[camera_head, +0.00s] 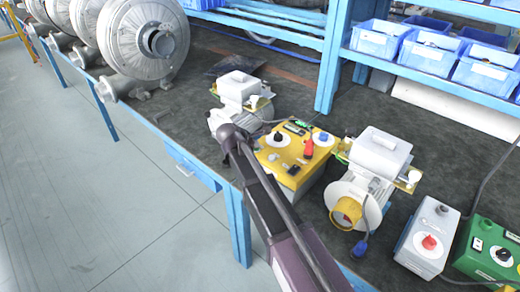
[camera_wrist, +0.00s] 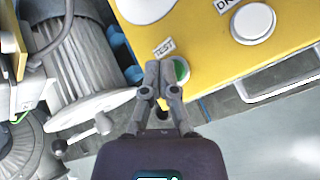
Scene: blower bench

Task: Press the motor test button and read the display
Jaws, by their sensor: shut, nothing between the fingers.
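A yellow control box (camera_head: 270,157) stands on the bench, partly hidden by my arm in the head view. Its yellow panel (camera_wrist: 205,45) fills the upper part of the wrist view. A white label reading TEST (camera_wrist: 163,47) sits above a green round button (camera_wrist: 181,70). My gripper (camera_wrist: 158,68) is shut and empty. Its fingertips overlap the left part of the green button; I cannot tell whether they touch it. A small dark display (camera_head: 294,128) is at the box's far edge, too small to read. My fingers do not show in the head view.
Motor units stand left and right (camera_head: 375,165) of the box. A grey box with a red knob (camera_head: 430,243) and a green box (camera_head: 490,250) stand at the right. Large round blower housings (camera_head: 140,40) line the back left. Blue bins (camera_head: 430,50) fill the rack.

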